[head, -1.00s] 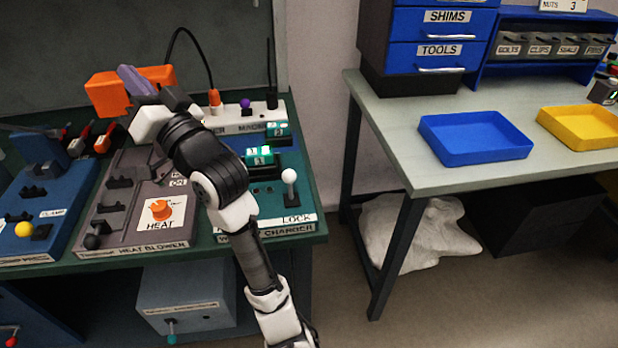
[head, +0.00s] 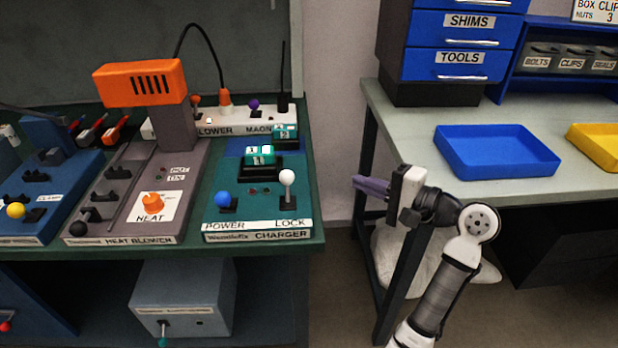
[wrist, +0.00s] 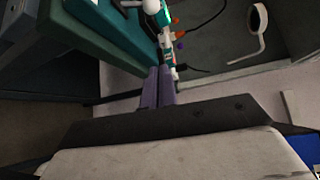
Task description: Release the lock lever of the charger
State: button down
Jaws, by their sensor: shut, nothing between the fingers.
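The charger (head: 230,229) is a teal unit at the right end of the green bench. Its lock lever (head: 287,182) has a white ball knob and stands upright above the LOCK label. The power lever (head: 223,200) with a blue knob is to its left. In the wrist view the fingers (wrist: 157,88) lie side by side, and the white knob (wrist: 152,6) shows at the top edge.
The orange-topped heat blower (head: 140,85) stands left of the charger. A power strip (head: 240,121) with a cable lies behind. The right table holds a blue tray (head: 497,172) and a yellow tray (head: 590,150). A gap separates bench and table.

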aim_at(287, 183)
jog(key=shift+a, duration=0.1)
jog(key=w+a, duration=0.1)
jog(key=a, duration=0.2)
jog(key=w+a+p, duration=0.1)
jog(key=w+a, duration=0.1)
jog(key=a, duration=0.1)
jog(key=w+a, duration=0.1)
jog(key=a, duration=0.3)
jog(key=shift+w+f, duration=0.4)
jog(key=shift+s+a+p, duration=0.3)
jog(key=shift+a, duration=0.1)
